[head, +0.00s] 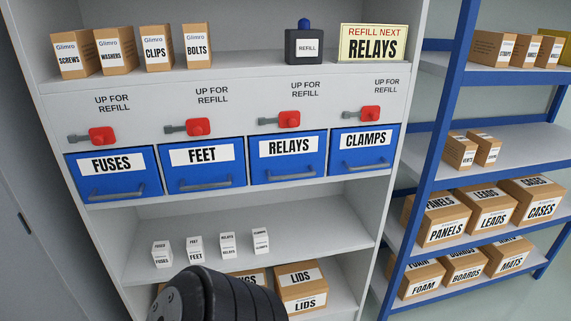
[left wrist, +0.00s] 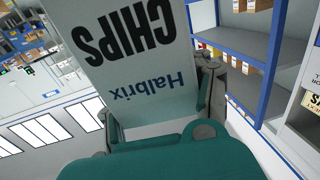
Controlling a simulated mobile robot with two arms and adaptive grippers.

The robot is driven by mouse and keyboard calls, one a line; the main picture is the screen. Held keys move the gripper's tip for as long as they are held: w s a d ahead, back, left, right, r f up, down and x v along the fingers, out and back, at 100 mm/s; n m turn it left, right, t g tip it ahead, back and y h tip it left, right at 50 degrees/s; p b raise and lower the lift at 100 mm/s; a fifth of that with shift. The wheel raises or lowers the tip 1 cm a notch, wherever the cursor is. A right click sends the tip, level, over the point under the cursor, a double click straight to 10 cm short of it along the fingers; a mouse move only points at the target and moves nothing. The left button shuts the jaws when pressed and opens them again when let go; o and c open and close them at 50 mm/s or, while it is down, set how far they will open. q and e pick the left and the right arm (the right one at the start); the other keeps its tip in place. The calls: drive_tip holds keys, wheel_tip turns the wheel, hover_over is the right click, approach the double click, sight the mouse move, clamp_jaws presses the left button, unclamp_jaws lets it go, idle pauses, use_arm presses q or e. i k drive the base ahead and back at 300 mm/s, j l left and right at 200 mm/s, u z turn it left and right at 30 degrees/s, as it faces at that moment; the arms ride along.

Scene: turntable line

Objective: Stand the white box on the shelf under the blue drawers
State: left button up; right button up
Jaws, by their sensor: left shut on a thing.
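A white box (left wrist: 145,60) printed "CHIPS" and "Halbrix" fills the upper middle of the left wrist view, its lettering upside down there. My left gripper (left wrist: 158,108) is shut on it, one finger at each side. Neither box nor gripper shows in the head view. The blue drawers, fuses (head: 114,186), feet (head: 201,182), relays (head: 287,174) and clamps (head: 363,164), are closed in a row. The shelf (head: 320,236) under them has clear room at its right. My right gripper is not in view.
Several small white cartons (head: 228,245) stand on that shelf, left of its middle. Red levers (head: 291,119) stick out above the drawers. Brown boxes (head: 301,287) sit on a lower shelf. A blue rack (head: 435,140) with brown boxes stands at the right.

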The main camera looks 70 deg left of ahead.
sight(312, 237)
drive_tip(key=i+u, duration=0.4)
drive_tip(key=i+l+u, duration=0.15)
drive_tip(key=u, duration=0.2)
drive_tip(key=i+l+u, duration=0.25)
drive_tip(key=u, duration=0.15)
drive_tip(key=i, duration=0.1)
